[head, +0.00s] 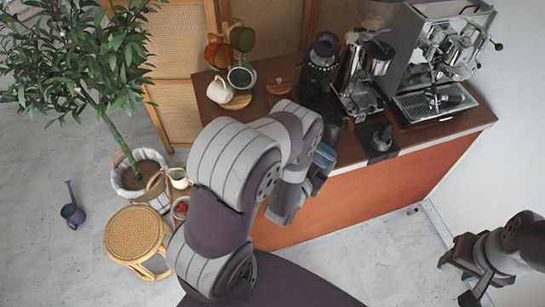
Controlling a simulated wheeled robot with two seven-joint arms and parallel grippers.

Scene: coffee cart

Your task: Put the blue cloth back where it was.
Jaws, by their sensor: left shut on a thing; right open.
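The blue cloth (325,156) shows as a small pale blue patch just past the end of my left arm, by the counter's front edge. My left gripper (323,168) is shut on it; my own wrist hides much of the gripper and cloth. I cannot tell whether the cloth touches the counter. My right gripper (459,280) is open and empty at the lower right, over the floor and well away from the cloth.
The wooden counter (345,150) carries an espresso machine (440,55), a grinder (362,75), a black grinder (321,65), a tamper on a dark mat (381,140), a white jug (219,90) and a cup tree (240,75). A rattan stool (135,234) and potted plant stand left.

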